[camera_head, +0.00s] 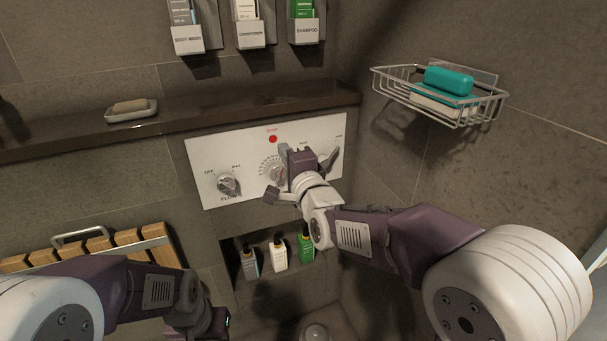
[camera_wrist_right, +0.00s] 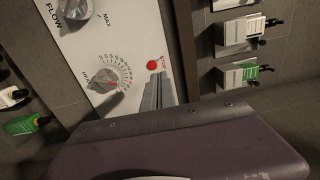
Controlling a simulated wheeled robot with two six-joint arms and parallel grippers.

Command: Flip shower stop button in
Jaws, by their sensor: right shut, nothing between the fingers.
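The red stop button (camera_head: 273,139) is on the white shower control panel (camera_head: 207,192), on its upper middle part under a small red label. It also shows in the right wrist view (camera_wrist_right: 153,65), just beyond the fingertips. My right gripper (camera_head: 284,150) is shut and empty, held in front of the panel just below and right of the button. In the right wrist view its closed fingers (camera_wrist_right: 159,88) end close to the button; I cannot tell whether they touch it. My left gripper (camera_head: 208,324) is low in the head view, mostly hidden behind its own arm.
A flow knob (camera_head: 228,184) and a numbered dial (camera_wrist_right: 104,80) sit beside the button; a lever (camera_head: 333,157) is at the panel's right. A ledge with a soap dish (camera_head: 131,111) runs above. A wire basket (camera_head: 440,108) juts from the right wall. Bottles (camera_head: 278,254) stand in a niche below.

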